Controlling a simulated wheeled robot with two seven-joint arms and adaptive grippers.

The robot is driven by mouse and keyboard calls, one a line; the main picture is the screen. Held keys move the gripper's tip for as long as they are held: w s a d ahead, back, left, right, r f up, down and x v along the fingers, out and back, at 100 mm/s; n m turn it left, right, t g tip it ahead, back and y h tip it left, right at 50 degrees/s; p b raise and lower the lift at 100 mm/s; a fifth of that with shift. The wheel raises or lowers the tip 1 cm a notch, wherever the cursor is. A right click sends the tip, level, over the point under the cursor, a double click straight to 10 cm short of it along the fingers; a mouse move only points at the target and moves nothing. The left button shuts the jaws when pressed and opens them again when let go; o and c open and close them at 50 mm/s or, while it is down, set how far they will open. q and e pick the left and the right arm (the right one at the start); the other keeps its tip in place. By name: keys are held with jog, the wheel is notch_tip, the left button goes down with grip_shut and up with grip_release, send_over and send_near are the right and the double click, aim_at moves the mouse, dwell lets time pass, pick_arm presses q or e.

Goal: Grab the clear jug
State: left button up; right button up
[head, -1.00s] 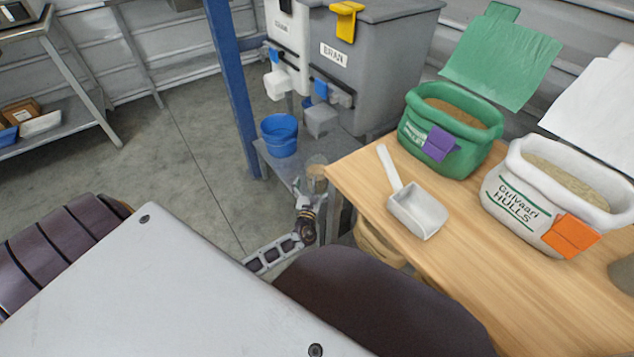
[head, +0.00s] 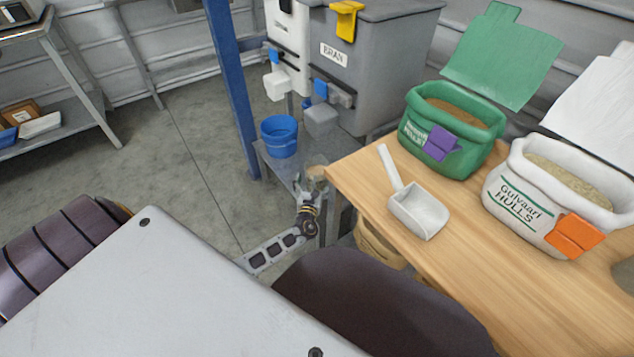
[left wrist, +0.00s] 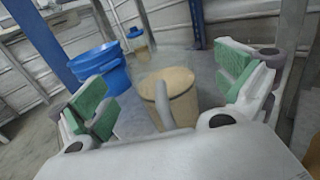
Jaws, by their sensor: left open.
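The clear jug (left wrist: 172,98) holds tan grainy material and stands in the middle of the left wrist view, its handle toward my wrist. In the head view the jug (head: 317,172) is small, at the near end of the low grey shelf, partly covered by my gripper. My left gripper (left wrist: 163,92) is open, with a green-padded finger on each side of the jug and visible gaps. In the head view the left gripper (head: 309,188) is right at the jug. My right gripper is not in view.
A blue bucket (head: 279,136) stands just behind the jug, beside a blue post (head: 232,85). The wooden table (head: 440,265) edge is close on the right, with a scoop (head: 418,211), a green bag (head: 470,150) and a white bag (head: 515,205). Grey bins (head: 375,65) stand behind.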

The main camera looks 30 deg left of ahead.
aim_at(315, 176)
pick_arm(q)
jog(key=shift+w+a+f, duration=0.15)
jog(key=shift+w+a, duration=0.1)
jog(key=shift+w, duration=0.15)
jog(key=shift+w+a+f+b, duration=0.15)
jog(key=shift+w+a+b, duration=0.2)
jog(key=shift+w+b, duration=0.3)
jog(key=shift+b+x, duration=0.45)
jog(key=shift+x, duration=0.85)
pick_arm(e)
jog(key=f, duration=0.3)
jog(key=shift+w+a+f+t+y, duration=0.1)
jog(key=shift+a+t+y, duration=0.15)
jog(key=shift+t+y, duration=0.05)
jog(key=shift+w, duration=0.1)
pick_arm(q)
jog(key=c, duration=1.6)
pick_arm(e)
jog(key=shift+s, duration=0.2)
pick_arm(q)
jog(key=shift+w+a+r, duration=0.1)
jog(key=shift+r, duration=0.15)
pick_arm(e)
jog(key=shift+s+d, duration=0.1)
